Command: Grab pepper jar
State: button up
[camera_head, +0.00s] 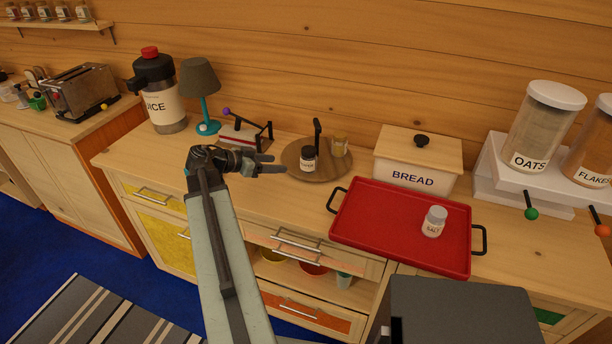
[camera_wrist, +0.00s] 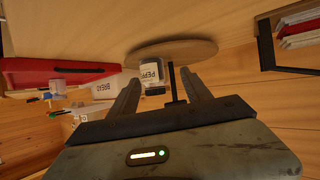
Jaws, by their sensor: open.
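The pepper jar (camera_head: 308,160), with a black lid and white label, stands upright on the round wooden turntable (camera_head: 302,174), left of its dark central post (camera_head: 317,133). My gripper (camera_head: 279,163) is open and empty, just left of the jar, with its fingers pointing toward it. In the wrist view the picture is turned over. The jar (camera_wrist: 151,73) shows there between the two fingers (camera_wrist: 160,75), beyond their tips, nearer the left finger. The dark post (camera_wrist: 171,80) also shows between the fingers. The jar appears apart from both fingers.
A bread box (camera_head: 405,165) and a red tray (camera_head: 370,217) with a salt jar (camera_head: 434,222) are to the right. A small rack (camera_head: 240,133) and a lamp (camera_head: 199,82) stand behind my gripper.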

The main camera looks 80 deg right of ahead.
jog(key=m+g, duration=0.1)
jog(key=m, duration=0.1)
send_near(316, 160)
jog(key=shift+w+d+f, duration=0.8)
jog(key=shift+d+f, duration=0.05)
jog(key=shift+d, duration=0.05)
jog(key=b+x, duration=0.2)
jog(key=x, duration=0.4)
jog(key=shift+w+a+f+b, duration=0.1)
jog(key=shift+f+b, duration=0.05)
jog(key=shift+b, duration=0.2)
jog(key=shift+b+x, duration=0.95)
jog(key=shift+x, duration=2.05)
jog(key=shift+r, duration=0.2)
jog(key=c, duration=1.2)
